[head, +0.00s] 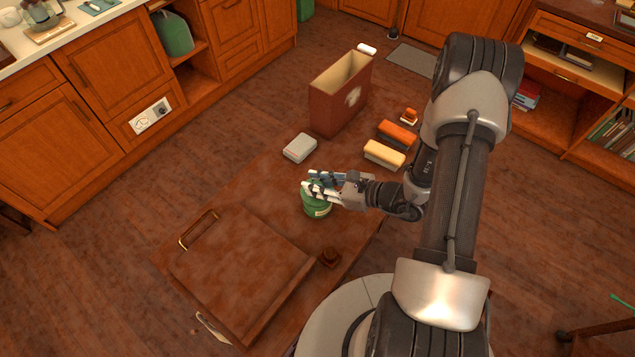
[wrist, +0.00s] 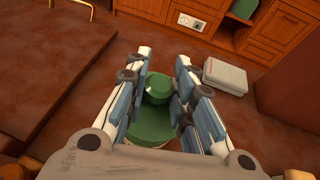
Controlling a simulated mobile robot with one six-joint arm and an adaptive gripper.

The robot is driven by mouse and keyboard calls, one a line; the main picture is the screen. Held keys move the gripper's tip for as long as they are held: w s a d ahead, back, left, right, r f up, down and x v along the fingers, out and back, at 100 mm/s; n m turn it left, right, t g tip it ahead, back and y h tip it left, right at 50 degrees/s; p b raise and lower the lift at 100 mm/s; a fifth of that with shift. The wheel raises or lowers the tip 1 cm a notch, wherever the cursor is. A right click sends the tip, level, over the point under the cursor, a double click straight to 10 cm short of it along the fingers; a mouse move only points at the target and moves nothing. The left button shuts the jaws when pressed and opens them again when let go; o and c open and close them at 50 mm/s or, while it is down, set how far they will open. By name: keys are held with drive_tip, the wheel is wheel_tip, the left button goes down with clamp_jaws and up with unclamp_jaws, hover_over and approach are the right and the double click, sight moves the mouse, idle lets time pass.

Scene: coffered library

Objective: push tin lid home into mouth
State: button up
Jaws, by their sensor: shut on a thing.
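The green tin (head: 318,211), with a pale label, stands upright on the brown surface, just below my gripper (head: 311,185) in the head view. My gripper's fingers reach in from the right over the tin's top. In the wrist view my gripper (wrist: 168,85) is closed around a green rounded part, which looks like the knob of the tin lid (wrist: 157,88). A wider green disc shows below it between the fingers. The fingers hide much of the lid and the mouth, so I cannot tell how deep or how level the lid sits.
A grey-white box (head: 300,148) lies behind the tin. A tall open brown bin (head: 340,95) stands farther back. Orange (head: 397,134) and cream (head: 384,154) blocks lie to the right. A raised brown panel with a handle (head: 240,275) is front left, and a small brown knob (head: 329,257) sits nearby.

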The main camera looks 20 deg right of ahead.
drive_tip(key=shift+f+b, duration=0.55)
drive_tip(key=shift+f, duration=0.15)
drive_tip(key=o, duration=1)
drive_tip(key=shift+r, duration=0.1)
drive_tip(key=v, duration=1.2)
